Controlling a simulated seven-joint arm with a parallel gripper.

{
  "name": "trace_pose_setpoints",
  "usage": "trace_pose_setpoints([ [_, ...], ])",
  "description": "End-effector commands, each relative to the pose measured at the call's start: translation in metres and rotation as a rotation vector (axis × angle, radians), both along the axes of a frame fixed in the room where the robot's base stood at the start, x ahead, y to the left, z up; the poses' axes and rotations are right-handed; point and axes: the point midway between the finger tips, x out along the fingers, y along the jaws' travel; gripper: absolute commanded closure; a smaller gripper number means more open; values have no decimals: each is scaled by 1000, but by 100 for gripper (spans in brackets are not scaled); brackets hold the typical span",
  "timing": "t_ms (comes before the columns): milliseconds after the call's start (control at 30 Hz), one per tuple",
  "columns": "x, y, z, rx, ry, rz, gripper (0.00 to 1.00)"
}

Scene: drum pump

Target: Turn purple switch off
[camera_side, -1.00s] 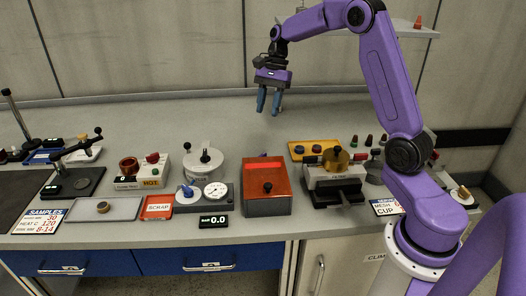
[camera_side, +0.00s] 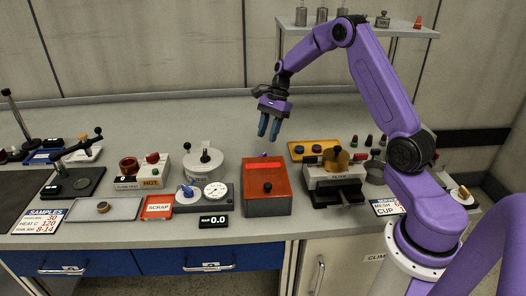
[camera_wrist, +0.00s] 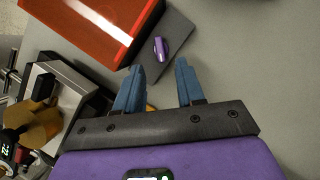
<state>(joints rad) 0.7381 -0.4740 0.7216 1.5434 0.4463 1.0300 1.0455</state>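The purple switch (camera_wrist: 160,48) is a small elongated knob on a dark grey plate (camera_wrist: 176,42) beside the red-orange box, seen in the wrist view. In the side view the box hides most or all of it. My gripper (camera_side: 268,137) hangs above and behind the red-orange box in the side view. Its two blue fingers are apart with nothing between them. In the wrist view my gripper (camera_wrist: 159,68) has the switch just beyond its fingertips, between their lines. The fingers do not appear to touch it.
The red-orange box (camera_side: 267,185) with a black knob stands in front of the gripper. A filter device with a brass cup (camera_side: 335,161) and a yellow panel (camera_side: 315,148) are to the right. A white round pot (camera_side: 204,160) and gauge (camera_side: 216,190) are left. The bench behind is clear.

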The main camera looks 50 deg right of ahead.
Motion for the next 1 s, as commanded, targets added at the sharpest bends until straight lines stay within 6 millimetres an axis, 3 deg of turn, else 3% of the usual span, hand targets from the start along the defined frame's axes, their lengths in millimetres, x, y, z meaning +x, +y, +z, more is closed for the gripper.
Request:
trace_pose_setpoints([
  [200, -1, 15, -37, 1, 3, 1, 62],
  [400, 0, 24, -57, 0, 1, 1, 62],
  [800, 0, 27, -64, 0, -1, 1, 62],
  [833, 0, 27, -64, 0, -1, 1, 65],
  [933, 0, 27, -64, 0, -1, 1, 98],
  [1000, 0, 27, -64, 0, -1, 1, 100],
])
